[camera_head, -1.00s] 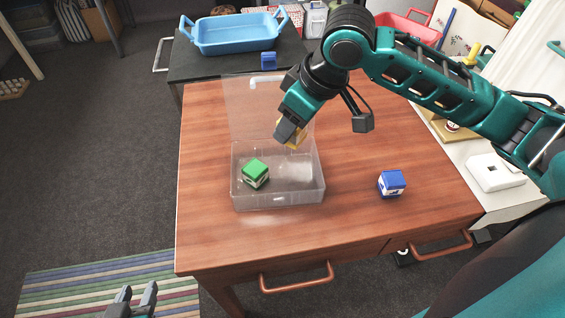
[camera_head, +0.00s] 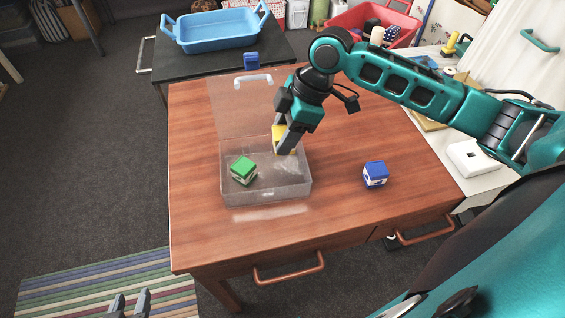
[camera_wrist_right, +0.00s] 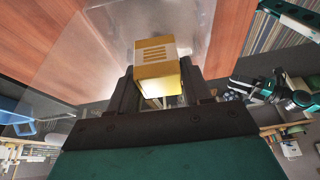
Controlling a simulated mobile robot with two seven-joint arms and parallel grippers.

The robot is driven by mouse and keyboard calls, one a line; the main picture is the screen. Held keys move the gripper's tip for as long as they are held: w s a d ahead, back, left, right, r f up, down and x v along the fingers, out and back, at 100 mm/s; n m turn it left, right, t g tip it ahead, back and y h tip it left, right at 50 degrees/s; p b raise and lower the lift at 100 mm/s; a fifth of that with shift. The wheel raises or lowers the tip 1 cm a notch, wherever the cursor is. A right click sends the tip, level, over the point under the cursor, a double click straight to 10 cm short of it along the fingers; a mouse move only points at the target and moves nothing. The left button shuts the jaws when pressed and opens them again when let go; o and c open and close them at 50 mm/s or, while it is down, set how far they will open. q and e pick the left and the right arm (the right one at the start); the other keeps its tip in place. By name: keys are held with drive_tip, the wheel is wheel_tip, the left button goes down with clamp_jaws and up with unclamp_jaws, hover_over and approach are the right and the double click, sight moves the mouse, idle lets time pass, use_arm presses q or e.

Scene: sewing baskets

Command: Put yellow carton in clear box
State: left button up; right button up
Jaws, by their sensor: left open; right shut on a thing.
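The clear box (camera_head: 268,192) stands on the wooden table with its see-through lid raised at the back. A green carton (camera_head: 243,170) sits inside it at the left. My right gripper (camera_head: 284,148) is shut on the yellow carton (camera_head: 279,137) at the back right part of the box; I cannot tell whether the carton is below the rim. In the right wrist view the yellow carton (camera_wrist_right: 157,66) sits between the two fingers. My left gripper (camera_head: 129,303) is open and empty at the bottom left, low over the striped rug.
A blue carton (camera_head: 375,174) stands on the table (camera_head: 345,215) right of the box. Another blue carton (camera_head: 251,61) and a blue tray (camera_head: 215,33) are on the dark table behind. The table's front left is clear.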

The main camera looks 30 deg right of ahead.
wheel_tip(320, 180, down, 9)
drive_tip(key=shift+b, duration=0.65)
drive_tip(key=shift+f, duration=0.1)
drive_tip(key=o, duration=1.1)
drive_tip(key=shift+c, duration=0.2)
drive_tip(key=p+v, duration=0.2)
drive_tip(key=v, duration=1)
